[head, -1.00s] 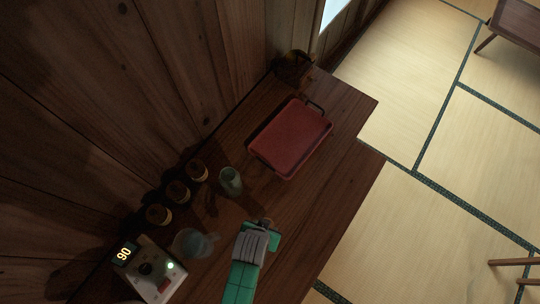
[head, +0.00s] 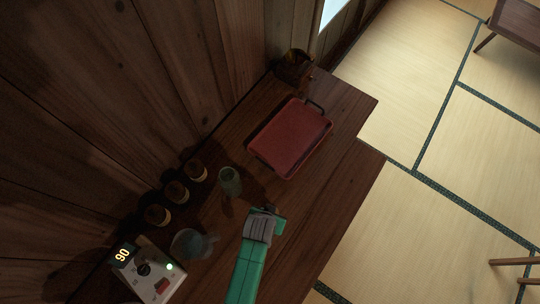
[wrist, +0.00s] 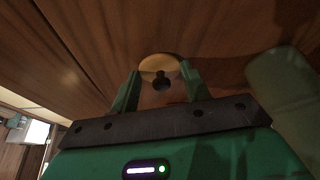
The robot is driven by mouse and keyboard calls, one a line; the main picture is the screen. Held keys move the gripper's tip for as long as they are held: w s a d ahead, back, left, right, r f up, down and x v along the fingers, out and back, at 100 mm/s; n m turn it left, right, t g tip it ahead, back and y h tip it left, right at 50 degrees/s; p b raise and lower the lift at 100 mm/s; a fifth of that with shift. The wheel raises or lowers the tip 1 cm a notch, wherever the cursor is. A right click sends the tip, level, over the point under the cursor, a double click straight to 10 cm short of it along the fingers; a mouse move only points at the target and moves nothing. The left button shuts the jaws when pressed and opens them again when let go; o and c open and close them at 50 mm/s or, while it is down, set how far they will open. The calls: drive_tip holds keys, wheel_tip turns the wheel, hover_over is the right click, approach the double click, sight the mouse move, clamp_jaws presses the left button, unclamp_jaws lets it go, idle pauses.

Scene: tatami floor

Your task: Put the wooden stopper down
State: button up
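The wooden stopper (wrist: 160,65) shows in the wrist view as a pale round disc with a dark round spot below it, between my two fingers. My gripper (wrist: 160,85) appears shut on it, with a finger at each side. In the head view, my gripper (head: 266,215) is over the dark wooden counter, below the red tray and right of the greenish glass vessel. The stopper is hidden there by my gripper. I cannot tell whether the stopper touches the counter.
The greenish glass vessel (head: 230,181) stands close to my gripper. A clear glass pot (head: 188,244), several dark canisters (head: 177,192) and a device reading 90 (head: 150,270) stand to the left. The red tray (head: 290,139) lies farther up. The counter right of my gripper is clear.

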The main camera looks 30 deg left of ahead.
drive_tip(key=o, duration=0.4)
drive_tip(key=shift+o, duration=0.2)
drive_tip(key=p+v, duration=0.2)
drive_tip(key=v, duration=1)
drive_tip(key=shift+r, duration=0.15)
